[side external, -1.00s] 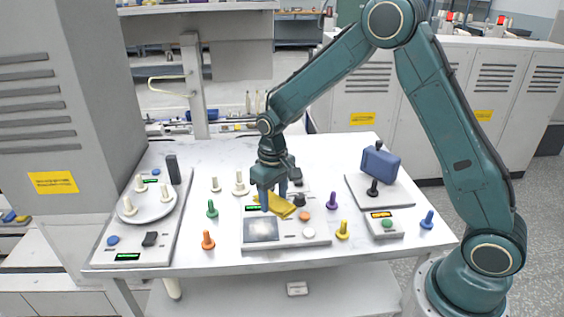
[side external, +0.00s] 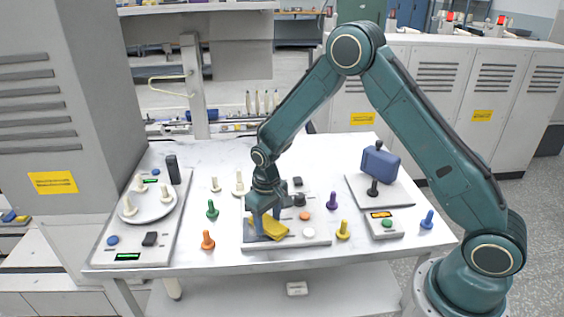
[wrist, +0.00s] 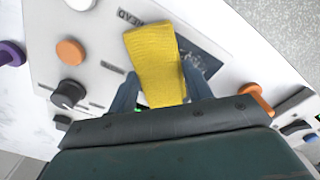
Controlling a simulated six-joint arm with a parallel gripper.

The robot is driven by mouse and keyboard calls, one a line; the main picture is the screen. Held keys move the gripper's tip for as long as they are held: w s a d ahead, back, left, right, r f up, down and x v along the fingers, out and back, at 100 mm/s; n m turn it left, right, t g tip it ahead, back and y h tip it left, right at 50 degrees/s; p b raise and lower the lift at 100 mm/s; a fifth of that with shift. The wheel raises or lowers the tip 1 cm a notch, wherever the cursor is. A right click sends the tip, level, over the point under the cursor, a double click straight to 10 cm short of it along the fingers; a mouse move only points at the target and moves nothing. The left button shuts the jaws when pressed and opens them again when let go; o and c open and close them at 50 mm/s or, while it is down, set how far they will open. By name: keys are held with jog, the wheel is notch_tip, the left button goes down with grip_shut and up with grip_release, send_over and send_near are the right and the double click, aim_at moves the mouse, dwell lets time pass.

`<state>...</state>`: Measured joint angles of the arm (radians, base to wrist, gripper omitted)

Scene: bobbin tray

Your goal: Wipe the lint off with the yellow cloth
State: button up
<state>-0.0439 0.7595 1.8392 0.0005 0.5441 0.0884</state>
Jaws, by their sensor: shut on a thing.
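The yellow cloth (side external: 272,230) is held between the fingers of my gripper (side external: 266,221), over the front left part of a grey control panel (side external: 312,241). In the wrist view the cloth (wrist: 153,52) sticks out ahead of the fingers and covers part of a dark screen (wrist: 205,63). Pale specks and streaks show on the uncovered strip of that screen; I cannot tell for sure that they are lint. The cloth looks to be at or just above the screen; whether it touches cannot be told.
A black knob (wrist: 67,94) and an orange button (wrist: 70,52) sit on the panel. Loose pegs stand around it: green (side external: 212,210), orange (side external: 208,240), yellow (side external: 343,230) and purple (side external: 332,201). A plate with cream pegs (side external: 160,207) is at left, a blue block (side external: 380,163) at right.

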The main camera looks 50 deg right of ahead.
aim_at(246, 229)
jog(key=shift+w+a, duration=2.05)
jog(key=shift+a, duration=0.05)
jog(key=shift+s+d, duration=2.7)
jog(key=shift+s, duration=0.1)
jog(key=shift+w+r, duration=0.1)
jog(key=shift+r, duration=4)
